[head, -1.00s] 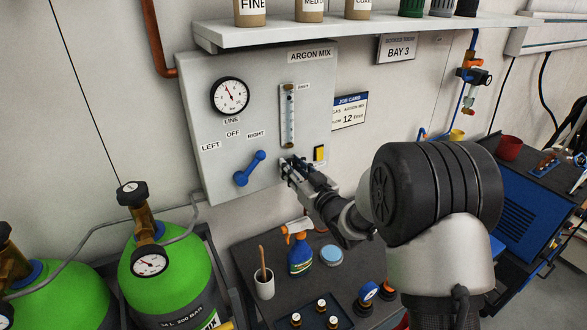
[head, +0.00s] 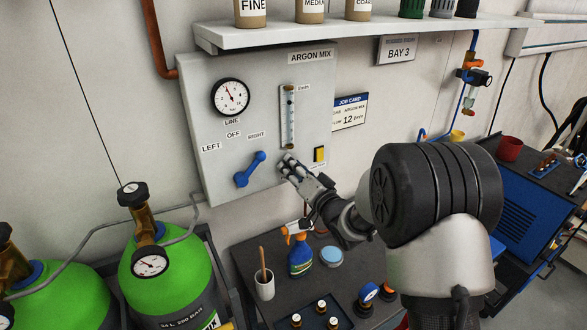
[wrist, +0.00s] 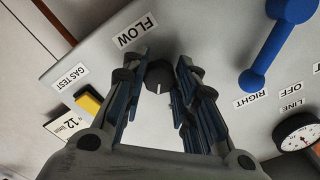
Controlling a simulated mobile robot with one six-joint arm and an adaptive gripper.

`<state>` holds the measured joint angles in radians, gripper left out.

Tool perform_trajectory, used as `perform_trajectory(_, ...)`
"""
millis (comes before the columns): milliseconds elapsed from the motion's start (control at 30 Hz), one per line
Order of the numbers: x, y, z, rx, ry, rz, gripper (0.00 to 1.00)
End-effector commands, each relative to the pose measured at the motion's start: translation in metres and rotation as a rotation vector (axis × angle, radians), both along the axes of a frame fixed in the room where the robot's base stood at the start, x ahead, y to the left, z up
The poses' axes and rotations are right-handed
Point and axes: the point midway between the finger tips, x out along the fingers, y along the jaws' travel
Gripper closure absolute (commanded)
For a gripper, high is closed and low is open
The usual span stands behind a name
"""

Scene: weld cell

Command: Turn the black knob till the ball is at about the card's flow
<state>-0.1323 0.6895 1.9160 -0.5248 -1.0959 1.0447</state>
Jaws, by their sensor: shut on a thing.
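The black knob (wrist: 158,77) sits on the panel below the FLOW label, with a white pointer line on its face. My gripper (wrist: 160,68) has one finger on each side of the knob and is shut on it. In the head view my gripper (head: 286,162) meets the panel below the flow tube and hides the knob. The clear flow tube (head: 289,118) stands upright on the panel; its ball is too small to make out for sure. The job card (head: 349,113) on the wall right of the panel reads 12.
The blue lever (head: 250,169) is left of my gripper, tilted toward RIGHT. The yellow gas test button (head: 319,154) is close on the right. A line gauge (head: 230,97) is above. A bench with a spray bottle (head: 299,254) stands below; a shelf (head: 350,30) overhangs.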

Motion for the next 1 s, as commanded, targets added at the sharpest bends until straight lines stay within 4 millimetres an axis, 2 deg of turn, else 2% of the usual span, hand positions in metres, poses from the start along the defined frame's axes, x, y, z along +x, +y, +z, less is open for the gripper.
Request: perform_trajectory(1000, -0.0002, 0.0004, 0.0027, 0.8, 0.541, -0.001, 0.97)
